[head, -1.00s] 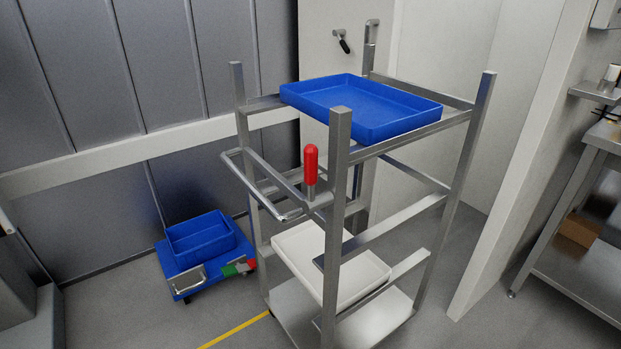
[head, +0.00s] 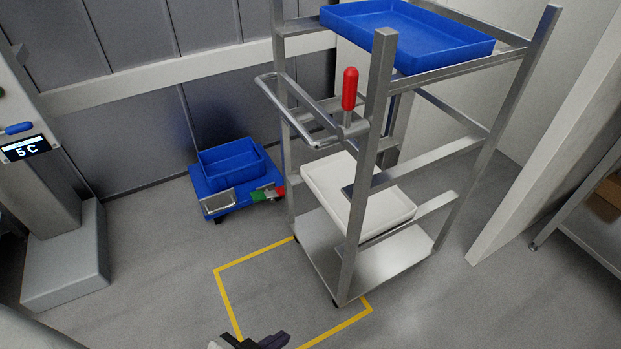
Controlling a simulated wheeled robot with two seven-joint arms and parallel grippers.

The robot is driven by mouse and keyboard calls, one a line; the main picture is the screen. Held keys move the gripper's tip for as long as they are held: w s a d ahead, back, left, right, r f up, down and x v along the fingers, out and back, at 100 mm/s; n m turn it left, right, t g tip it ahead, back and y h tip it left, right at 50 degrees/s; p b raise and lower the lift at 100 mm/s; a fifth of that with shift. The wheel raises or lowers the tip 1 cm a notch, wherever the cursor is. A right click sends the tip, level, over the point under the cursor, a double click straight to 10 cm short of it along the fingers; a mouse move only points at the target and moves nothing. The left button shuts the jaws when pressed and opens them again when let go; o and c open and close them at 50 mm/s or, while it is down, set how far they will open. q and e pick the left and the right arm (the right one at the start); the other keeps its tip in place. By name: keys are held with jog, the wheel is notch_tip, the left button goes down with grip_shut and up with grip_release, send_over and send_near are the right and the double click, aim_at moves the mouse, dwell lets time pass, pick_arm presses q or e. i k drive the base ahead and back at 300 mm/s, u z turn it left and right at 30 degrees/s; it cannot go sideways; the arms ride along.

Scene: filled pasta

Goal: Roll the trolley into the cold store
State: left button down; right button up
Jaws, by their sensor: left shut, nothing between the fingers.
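The trolley (head: 378,180) is an upright steel frame with a bent push handle (head: 290,105) on its left side. A red-gripped lever (head: 349,90) stands upright beside that handle. A blue tray (head: 440,55) lies on its upper level and a white tray (head: 392,208) lower down. The trolley stands in front of a pale opening (head: 505,120), partly over a yellow floor outline. My left gripper (head: 255,342) is at the bottom edge, shut and empty, low in the picture and apart from the trolley. My right gripper is out of view.
A blue dolly (head: 262,185) carrying a blue crate (head: 230,158) stands left of the trolley by the panelled wall. The yellow outline (head: 226,296) marks mostly bare floor. A grey post with a "5 C" display (head: 24,148) stands left. A steel table (head: 585,215) is at right.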

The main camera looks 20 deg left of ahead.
aim_at(349, 270)
jog(key=u, duration=2.1)
jog(key=i, duration=0.8)
jog(key=z, duration=2.15)
jog(key=i, duration=0.5)
jog(key=z, duration=0.1)
